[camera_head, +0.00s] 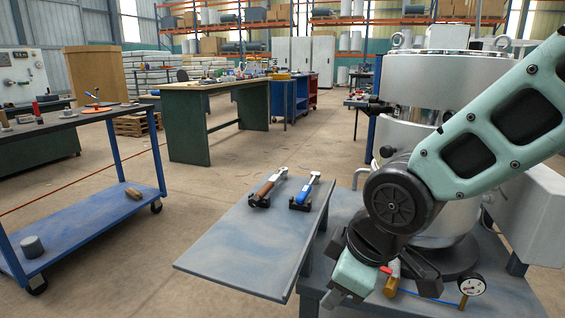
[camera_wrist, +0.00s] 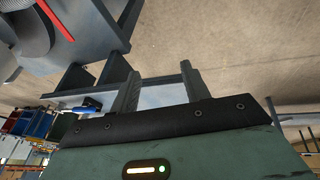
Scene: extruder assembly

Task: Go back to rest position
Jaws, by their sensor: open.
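My gripper (camera_head: 340,296) hangs low in front of the silver extruder, beside the right edge of the grey side shelf. In the wrist view my gripper (camera_wrist: 160,92) has its two fingers apart with nothing between them. A brown-handled tool (camera_head: 266,188) and a blue-handled tool (camera_head: 306,192) rest in black holders on the grey side shelf (camera_head: 235,245), apart from my gripper. A blue handle also shows in the wrist view (camera_wrist: 88,105). My arm reaches in from the right and hides part of the extruder (camera_head: 440,90).
A pressure gauge (camera_head: 472,285) and brass fittings (camera_head: 392,278) sit close to the right of my gripper on the extruder table. A blue cart (camera_head: 95,225) stands at left and a green workbench (camera_head: 190,135) behind. The floor between them is open.

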